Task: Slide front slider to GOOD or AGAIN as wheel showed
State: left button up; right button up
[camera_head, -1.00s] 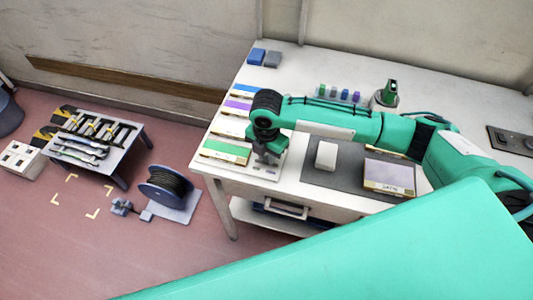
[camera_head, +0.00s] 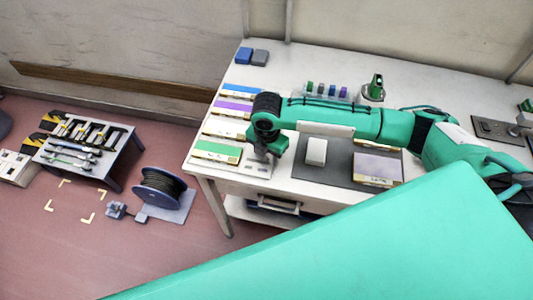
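My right gripper (camera_head: 262,155) points down at the front left of the white table, just right of a green-banded card (camera_head: 217,151). It is low over or touching a pale plate (camera_head: 258,169) with small dark marks, which may hold the front slider. The gripper covers part of this plate. I cannot make out the slider, the words GOOD or AGAIN, or whether the fingers are open or shut. No wheel that I can identify as the task's shows. My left gripper is not in view.
Blue (camera_head: 242,91) and purple (camera_head: 233,107) cards lie behind the green one. A white block (camera_head: 316,151) and a lilac-faced panel (camera_head: 377,168) rest on a dark mat (camera_head: 336,173). A cable reel (camera_head: 160,186) and a tool stand (camera_head: 98,151) are on the floor at left.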

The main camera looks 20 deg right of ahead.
aim_at(267, 158)
jog(key=shift+a+r, duration=0.1)
jog(key=shift+r, duration=0.2)
notch_tip(267, 158, up, 13)
jog(key=b, duration=0.2)
jog(key=shift+r, duration=0.15)
dwell(0.4)
